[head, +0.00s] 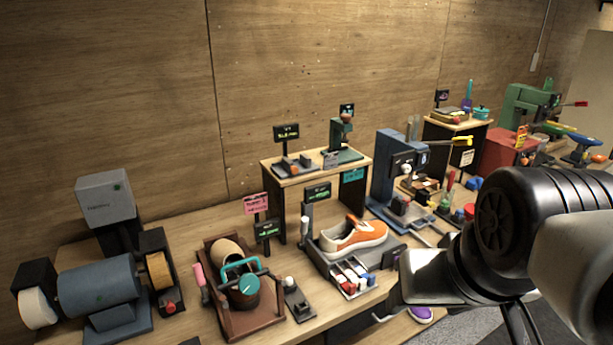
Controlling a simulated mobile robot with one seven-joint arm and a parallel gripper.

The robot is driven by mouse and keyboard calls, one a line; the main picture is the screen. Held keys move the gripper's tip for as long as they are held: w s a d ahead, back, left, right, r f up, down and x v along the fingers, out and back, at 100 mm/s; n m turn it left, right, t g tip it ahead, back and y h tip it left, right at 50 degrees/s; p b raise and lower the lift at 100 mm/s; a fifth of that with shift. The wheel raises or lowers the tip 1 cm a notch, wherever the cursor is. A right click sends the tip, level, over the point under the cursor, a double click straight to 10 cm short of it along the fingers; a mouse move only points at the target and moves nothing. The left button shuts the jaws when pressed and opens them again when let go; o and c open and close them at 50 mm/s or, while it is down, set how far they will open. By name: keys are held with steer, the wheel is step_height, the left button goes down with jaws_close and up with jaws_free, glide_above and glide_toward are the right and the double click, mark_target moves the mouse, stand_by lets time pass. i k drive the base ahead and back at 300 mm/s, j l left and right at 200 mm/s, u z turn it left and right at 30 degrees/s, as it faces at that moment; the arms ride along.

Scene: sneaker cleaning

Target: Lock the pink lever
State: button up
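The pink lever (198,276) stands nearly upright, leaning slightly, at the left edge of a brown tray-like fixture (254,323) on the bench. A tan cylinder (228,252) and a dark round part with a teal handle (243,284) sit in this fixture, right of the lever. My gripper (388,290) is at the lower right, in front of the bench and well right of the lever, not touching it. Its fingers are partly hidden and seen from the side, so their opening is unclear. I see nothing held in it.
A grey-blue grinder (100,288) stands left of the fixture. A small dark switch block (298,304) and a tray with an orange sneaker (354,236) stand right of it. A small raised shelf (315,172) and a blue press (387,165) stand behind.

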mark_target(198, 272)
steer(key=u, duration=1.3)
steer(key=i+j+z, duration=0.1)
steer(key=i, duration=0.3)
steer(key=i+j+z, duration=0.15)
steer(key=i+j, duration=0.2)
